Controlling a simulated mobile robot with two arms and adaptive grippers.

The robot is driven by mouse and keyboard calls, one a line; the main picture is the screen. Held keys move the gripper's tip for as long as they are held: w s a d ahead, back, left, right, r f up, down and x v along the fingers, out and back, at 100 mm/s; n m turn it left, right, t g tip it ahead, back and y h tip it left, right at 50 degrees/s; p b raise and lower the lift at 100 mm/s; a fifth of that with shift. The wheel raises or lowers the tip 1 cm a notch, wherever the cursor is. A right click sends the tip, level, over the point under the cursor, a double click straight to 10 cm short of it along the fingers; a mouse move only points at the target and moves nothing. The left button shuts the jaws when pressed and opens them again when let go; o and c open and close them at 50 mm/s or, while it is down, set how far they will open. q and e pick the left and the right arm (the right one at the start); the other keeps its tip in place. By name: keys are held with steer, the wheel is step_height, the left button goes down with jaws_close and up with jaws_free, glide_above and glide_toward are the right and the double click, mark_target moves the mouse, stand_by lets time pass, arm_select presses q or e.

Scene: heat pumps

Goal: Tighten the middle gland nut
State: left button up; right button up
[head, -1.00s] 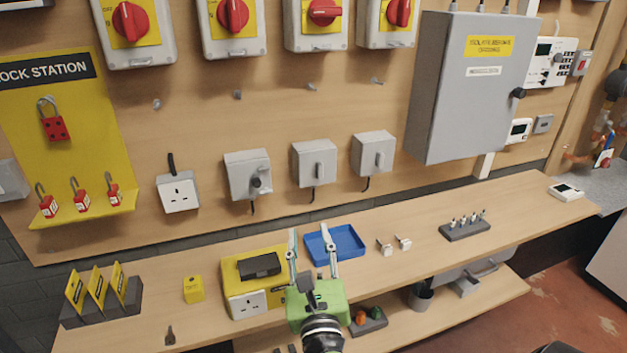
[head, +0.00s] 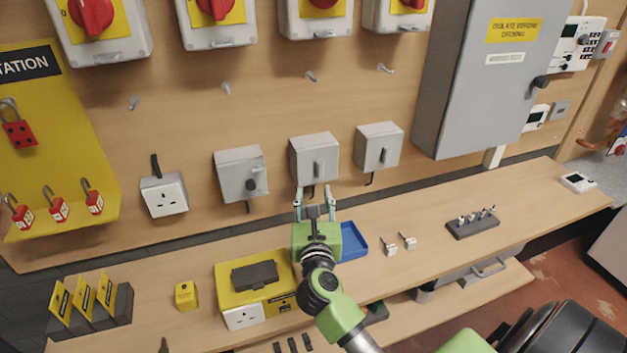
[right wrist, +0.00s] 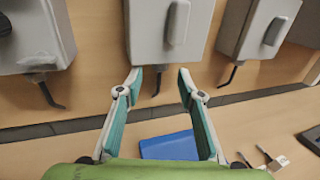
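Three grey boxes hang in a row on the wooden wall; the middle box (head: 314,157) has an upright grey lever on its front and also shows in the right wrist view (right wrist: 147,35). A short dark cable end (right wrist: 157,82) hangs under it; a separate gland nut is too small to make out. My right gripper (head: 314,192) is open and empty just below the middle box. In the right wrist view its two fingers (right wrist: 160,78) stand apart on either side of the cable end, with no clear contact. My left gripper is not in view.
The left box (head: 240,173) and right box (head: 378,147) flank the middle one. Below is a wooden shelf with a blue tray (head: 353,241), a yellow box (head: 228,278) and a dark holder (head: 472,224). A large grey cabinet (head: 480,85) stands out at the right.

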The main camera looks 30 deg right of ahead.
steer(key=x, duration=0.4)
steer(key=shift+p, duration=0.3)
steer(key=shift+c, duration=1.1)
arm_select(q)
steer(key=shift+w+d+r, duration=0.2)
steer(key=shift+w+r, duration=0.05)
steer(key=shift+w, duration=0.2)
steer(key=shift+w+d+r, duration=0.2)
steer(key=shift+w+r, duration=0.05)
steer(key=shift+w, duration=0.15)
arm_select(e)
jaws_close()
